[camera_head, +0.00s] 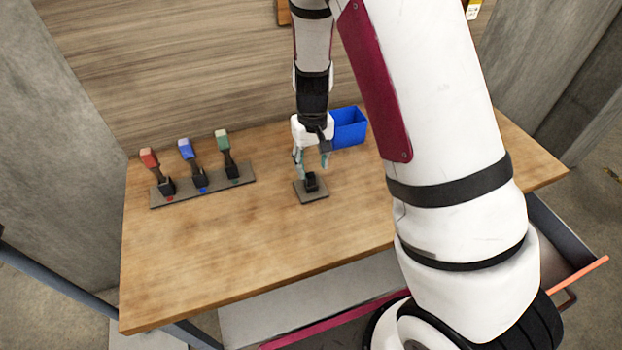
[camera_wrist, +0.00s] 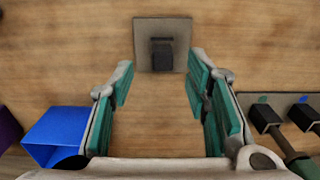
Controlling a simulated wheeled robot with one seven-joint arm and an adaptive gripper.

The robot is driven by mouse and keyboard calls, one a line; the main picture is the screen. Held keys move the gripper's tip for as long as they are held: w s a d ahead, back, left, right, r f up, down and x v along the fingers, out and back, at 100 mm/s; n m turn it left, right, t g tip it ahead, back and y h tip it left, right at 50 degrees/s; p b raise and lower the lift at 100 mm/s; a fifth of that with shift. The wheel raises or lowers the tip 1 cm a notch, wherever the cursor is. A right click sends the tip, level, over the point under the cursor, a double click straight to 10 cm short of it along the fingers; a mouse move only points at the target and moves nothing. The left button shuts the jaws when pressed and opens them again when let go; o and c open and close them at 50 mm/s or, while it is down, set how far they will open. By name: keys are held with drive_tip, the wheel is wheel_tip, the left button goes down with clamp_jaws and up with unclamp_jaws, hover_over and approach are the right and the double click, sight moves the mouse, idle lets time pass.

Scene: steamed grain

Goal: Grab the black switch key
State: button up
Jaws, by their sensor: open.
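A small black switch key (camera_head: 311,181) stands on a square grey plate (camera_head: 309,195) near the middle of the wooden table. In the wrist view the black key (camera_wrist: 162,55) and its grey plate (camera_wrist: 143,36) show at the top centre, beyond the fingertips. My gripper (camera_head: 312,164) points down just behind and above the key. In the wrist view my gripper (camera_wrist: 160,80) has its teal-padded fingers spread apart with nothing between them. The key is not between the pads in that view.
A grey strip (camera_head: 215,187) on the left holds three levers with red (camera_head: 149,158), blue (camera_head: 186,149) and green (camera_head: 222,139) handles. A blue open bin (camera_head: 349,128) stands behind my gripper to the right. The front of the table is clear. An open drawer (camera_head: 566,240) juts out at right.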

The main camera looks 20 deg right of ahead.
sight(311, 175)
drive_tip(key=shift+w+a+f+p, duration=0.1)
drive_tip(key=shift+f+p, duration=0.15)
drive_tip(key=shift+f, duration=1)
drive_tip(key=shift+a+f+p, duration=0.1)
drive_tip(key=shift+f+p, duration=0.1)
drive_tip(key=shift+f, duration=1)
clamp_jaws()
